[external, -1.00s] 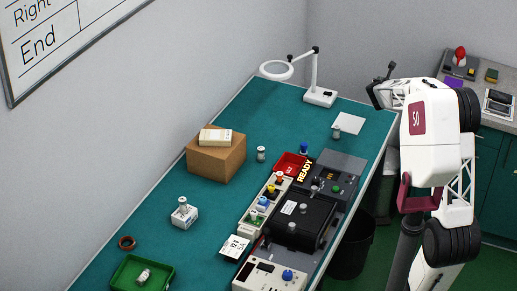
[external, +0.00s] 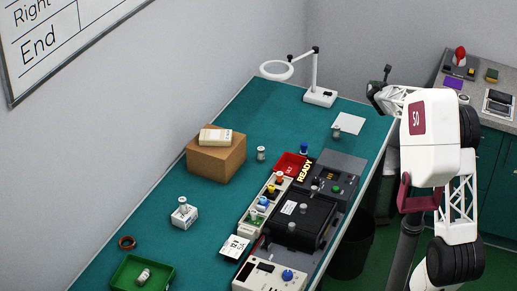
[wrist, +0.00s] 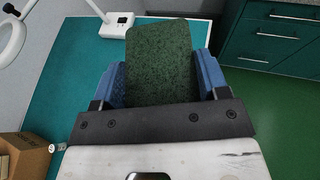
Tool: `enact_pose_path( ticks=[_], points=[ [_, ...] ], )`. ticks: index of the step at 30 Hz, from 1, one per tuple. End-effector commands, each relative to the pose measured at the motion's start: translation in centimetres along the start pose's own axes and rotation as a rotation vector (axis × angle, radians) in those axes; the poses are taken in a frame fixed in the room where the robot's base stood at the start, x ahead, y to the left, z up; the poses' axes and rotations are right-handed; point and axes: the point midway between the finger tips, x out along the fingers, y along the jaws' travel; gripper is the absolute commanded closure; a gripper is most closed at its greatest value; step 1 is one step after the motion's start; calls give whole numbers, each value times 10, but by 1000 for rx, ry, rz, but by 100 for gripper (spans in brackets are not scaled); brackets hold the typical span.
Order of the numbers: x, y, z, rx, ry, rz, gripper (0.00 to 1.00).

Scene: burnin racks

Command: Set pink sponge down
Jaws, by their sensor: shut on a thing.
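In the wrist view my gripper (wrist: 162,85) is shut on a flat block with a dark green, speckled face (wrist: 160,60), like a scouring pad. The block stands out beyond the blue fingers, which press on its two sides. I see no pink on it; its underside is hidden. In the external view my gripper (external: 374,95) is small, raised near the far right end of the teal workbench (external: 265,95). The held block cannot be made out there.
A magnifier lamp (external: 319,95) and a white sheet (external: 349,123) are at the bench's far end. A cardboard box (external: 216,158) and test equipment (external: 298,220) stand nearer. A side counter (external: 480,112) at right holds a purple block (external: 453,83) and a green-yellow block (external: 491,75).

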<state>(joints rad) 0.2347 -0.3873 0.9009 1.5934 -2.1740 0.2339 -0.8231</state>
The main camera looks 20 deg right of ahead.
Motion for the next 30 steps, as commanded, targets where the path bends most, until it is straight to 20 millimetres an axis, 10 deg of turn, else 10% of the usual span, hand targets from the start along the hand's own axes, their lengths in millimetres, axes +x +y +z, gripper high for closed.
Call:
enact_pose_path(
  ticks=[30],
  points=[
    [-1, 23, -14, -83, 10, 190, 54]
  ],
)
